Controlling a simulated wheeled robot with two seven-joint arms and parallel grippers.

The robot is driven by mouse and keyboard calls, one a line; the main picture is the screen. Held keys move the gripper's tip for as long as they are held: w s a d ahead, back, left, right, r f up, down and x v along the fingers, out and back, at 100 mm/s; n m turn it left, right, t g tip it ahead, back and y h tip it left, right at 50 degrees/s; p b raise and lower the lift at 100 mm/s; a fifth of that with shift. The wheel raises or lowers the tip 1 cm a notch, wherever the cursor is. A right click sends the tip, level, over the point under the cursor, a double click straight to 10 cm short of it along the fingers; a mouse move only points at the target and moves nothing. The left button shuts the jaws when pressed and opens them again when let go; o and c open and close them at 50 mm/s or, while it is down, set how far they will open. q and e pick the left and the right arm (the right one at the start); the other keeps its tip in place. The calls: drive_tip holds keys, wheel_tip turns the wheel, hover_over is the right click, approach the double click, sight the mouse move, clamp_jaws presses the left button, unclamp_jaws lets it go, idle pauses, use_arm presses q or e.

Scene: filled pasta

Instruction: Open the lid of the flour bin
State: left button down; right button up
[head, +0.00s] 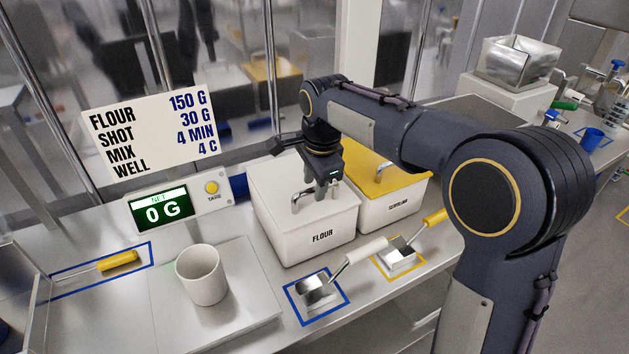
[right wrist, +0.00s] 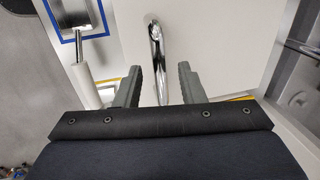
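The flour bin (head: 298,233) is a white box labelled FLOUR on the bench, with its white lid (head: 268,186) closed on top. A curved metal handle (head: 299,201) stands on the lid. My right gripper (head: 318,196) points down over the lid beside the handle. In the right wrist view, my right gripper (right wrist: 158,80) is open, with the chrome handle (right wrist: 157,50) between its two fingers and a gap on each side. My left gripper is not in view.
A semolina bin (head: 398,203) with a yellow lid stands right beside the flour bin. Two scoops lie in front, one in a blue outline (head: 291,299), one in a yellow outline (head: 414,273). A white cup (head: 201,276) and a scale display (head: 164,210) are to the left.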

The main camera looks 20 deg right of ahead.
drive_tip(key=shift+f, duration=0.1)
clamp_jaws()
idle(0.3)
